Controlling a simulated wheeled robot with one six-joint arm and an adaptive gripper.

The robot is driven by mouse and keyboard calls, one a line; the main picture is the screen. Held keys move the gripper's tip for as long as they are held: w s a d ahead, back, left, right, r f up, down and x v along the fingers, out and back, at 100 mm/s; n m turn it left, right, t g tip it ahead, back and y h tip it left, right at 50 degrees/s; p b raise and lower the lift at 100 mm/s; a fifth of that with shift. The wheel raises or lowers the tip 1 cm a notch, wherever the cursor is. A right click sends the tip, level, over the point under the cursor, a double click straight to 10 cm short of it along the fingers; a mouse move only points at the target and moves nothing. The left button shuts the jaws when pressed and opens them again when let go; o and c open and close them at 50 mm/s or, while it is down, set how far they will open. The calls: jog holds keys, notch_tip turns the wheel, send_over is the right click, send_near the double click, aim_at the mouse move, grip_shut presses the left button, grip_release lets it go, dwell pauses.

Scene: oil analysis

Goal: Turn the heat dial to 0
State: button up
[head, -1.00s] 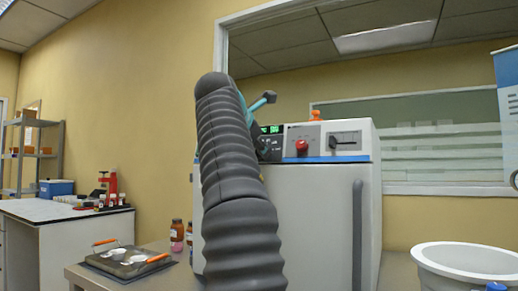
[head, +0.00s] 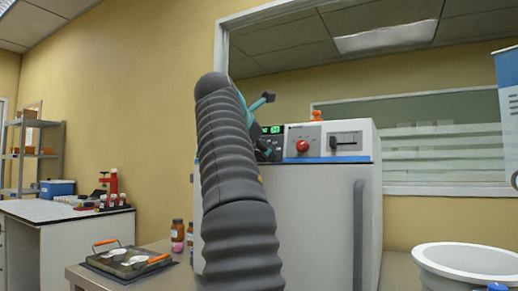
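The white heating cabinet (head: 325,210) stands on the counter with a control panel along its top front. The panel has a green lit display (head: 272,129), whose digits are too small to read surely, and a red knob (head: 303,145). I cannot tell whether this knob is the heat dial; the panel's left part is partly hidden by my arm. My gripper (head: 264,151) is mostly hidden behind my dark ribbed arm. A dark part of it shows at the panel's left, below the display and left of the red knob. Whether it touches a dial is hidden.
A black slot-like control (head: 346,140) is right of the knob. An orange-red object (head: 316,115) sits on the cabinet top. A tray with orange handles (head: 128,262) and brown bottles (head: 177,233) are at the left. A white basin (head: 468,265) is at the right.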

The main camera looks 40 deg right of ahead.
jog(key=shift+a, duration=0.1)
jog(key=s+a+r, duration=0.1)
jog(key=s+a, duration=0.2)
jog(key=a, duration=0.4)
jog(key=s+a+r, duration=0.1)
jog(key=s+a, duration=0.3)
jog(key=a, duration=0.3)
jog(key=shift+s+a, duration=0.25)
jog(key=shift+a, duration=0.1)
dwell(0.5)
